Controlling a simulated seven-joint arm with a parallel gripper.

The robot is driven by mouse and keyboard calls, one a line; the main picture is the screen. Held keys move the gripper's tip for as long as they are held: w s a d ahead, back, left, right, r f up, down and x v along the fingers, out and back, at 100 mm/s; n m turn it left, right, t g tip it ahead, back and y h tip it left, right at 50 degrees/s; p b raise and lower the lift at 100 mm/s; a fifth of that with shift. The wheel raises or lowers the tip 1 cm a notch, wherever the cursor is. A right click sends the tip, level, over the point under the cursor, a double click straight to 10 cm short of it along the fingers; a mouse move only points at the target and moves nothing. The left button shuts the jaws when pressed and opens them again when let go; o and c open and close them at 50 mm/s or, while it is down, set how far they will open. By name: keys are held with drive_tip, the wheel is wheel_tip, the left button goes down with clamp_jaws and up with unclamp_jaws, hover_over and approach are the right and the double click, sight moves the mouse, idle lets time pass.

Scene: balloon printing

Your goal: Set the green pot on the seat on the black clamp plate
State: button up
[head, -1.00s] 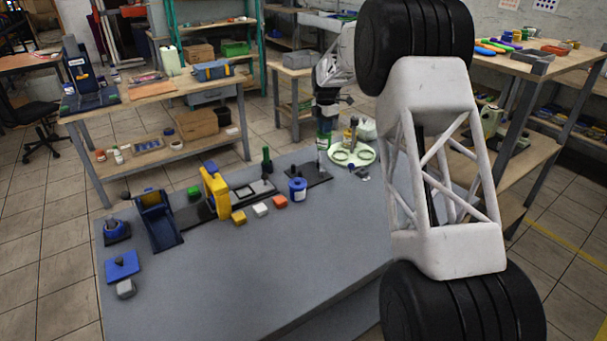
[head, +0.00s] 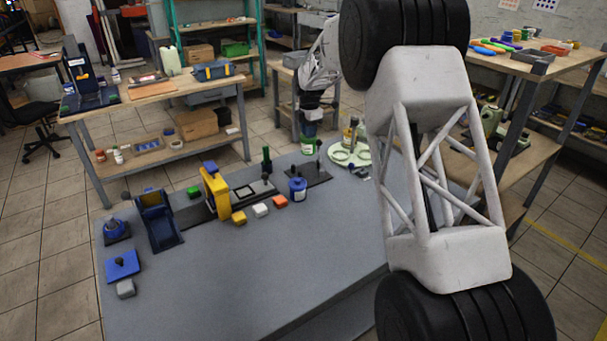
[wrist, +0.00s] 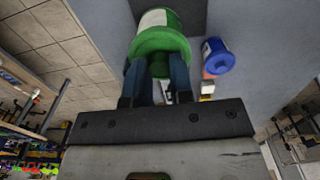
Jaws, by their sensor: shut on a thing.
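The green pot (head: 308,144), with a white label band, hangs from my gripper (head: 311,128) over the black clamp plate (head: 316,177). In the wrist view the green pot (wrist: 161,38) sits between the two blue fingers of my gripper (wrist: 160,75), which are shut on it. The pot appears raised and apart from the plate. The plate lies at the far right of the grey table. The seat on it is too small to make out clearly. A dark patch beyond the pot in the wrist view may be the plate.
A blue pot (head: 298,188) stands at the plate's front left. A pale green round tray (head: 350,157) holding small items is right of the plate. The table's front is clear.

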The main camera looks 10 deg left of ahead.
sight(304, 153)
drive_tip(key=shift+s+a, duration=0.75)
drive_tip(key=shift+s, duration=0.05)
drive_tip(key=shift+f, duration=0.1)
drive_tip(key=shift+f, duration=3.2)
drive_tip(key=shift+f, duration=0.95)
idle(1.1)
drive_tip(key=o, duration=0.7)
drive_tip(key=shift+r, duration=3.9)
